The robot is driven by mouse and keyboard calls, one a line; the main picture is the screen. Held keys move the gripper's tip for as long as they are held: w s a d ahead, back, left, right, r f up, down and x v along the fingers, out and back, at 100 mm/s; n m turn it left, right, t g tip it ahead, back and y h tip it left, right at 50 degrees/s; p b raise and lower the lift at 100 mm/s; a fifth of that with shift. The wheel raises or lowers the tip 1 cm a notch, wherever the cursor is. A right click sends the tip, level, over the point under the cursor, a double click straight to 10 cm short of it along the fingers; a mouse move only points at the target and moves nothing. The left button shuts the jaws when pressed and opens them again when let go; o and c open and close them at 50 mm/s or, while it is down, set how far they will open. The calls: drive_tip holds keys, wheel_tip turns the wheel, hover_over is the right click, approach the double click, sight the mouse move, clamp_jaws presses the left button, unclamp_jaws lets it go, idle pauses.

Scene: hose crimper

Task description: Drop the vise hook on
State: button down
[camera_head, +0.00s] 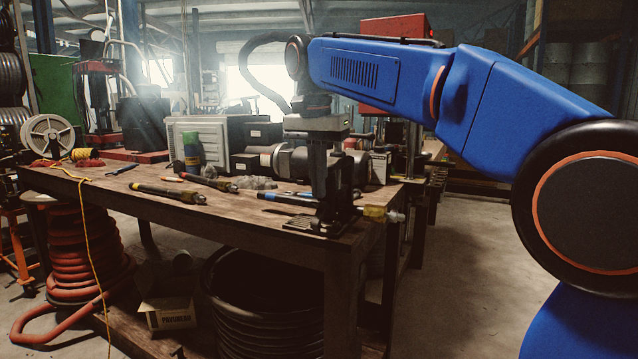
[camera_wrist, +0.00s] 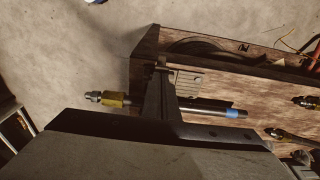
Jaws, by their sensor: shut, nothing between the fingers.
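My gripper (camera_head: 333,196) points straight down over the near right corner of the workbench, with its fingers together and nothing visible held. In the wrist view, its dark finger (camera_wrist: 160,85) crosses over a hose. The hose lies across the corner, with a blue band (camera_wrist: 233,113) on the bench side and a yellow collar with a metal fitting (camera_wrist: 112,99) past the edge. The collar also shows in the head view (camera_head: 376,213). A ribbed grey plate (camera_head: 299,223), apparently the vise base, sits under the fingers. The vise hook cannot be made out; the gripper may hide it.
Coiled hoses (camera_head: 262,315) stand below. Floor right of the bench is clear.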

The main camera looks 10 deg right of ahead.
sight(315, 202)
drive_tip(key=shift+s+a+f+t+h, duration=0.1)
drive_tip(key=shift+s+t+h, duration=0.05)
drive_tip(key=shift+t+h, duration=0.3)
drive_tip(key=shift+s+a+f+t+h, duration=0.15)
drive_tip(key=shift+t+h, duration=0.1)
drive_tip(key=shift+t, duration=0.3)
drive_tip(key=shift+s+a+f, duration=0.15)
drive_tip(key=shift+s, duration=0.1)
idle(0.3)
drive_tip(key=shift+s+a+f+t+h, duration=0.45)
drive_tip(key=shift+t+h, duration=0.25)
drive_tip(key=shift+t, duration=0.2)
drive_tip(key=shift+s+a+f+t+h, duration=0.1)
drive_tip(key=shift+s+f+t+h, duration=0.2)
drive_tip(key=shift+f+t+h, duration=0.4)
drive_tip(key=shift+s+a+f, duration=0.1)
drive_tip(key=shift+s+f, duration=0.05)
drive_tip(key=shift+f, duration=0.45)
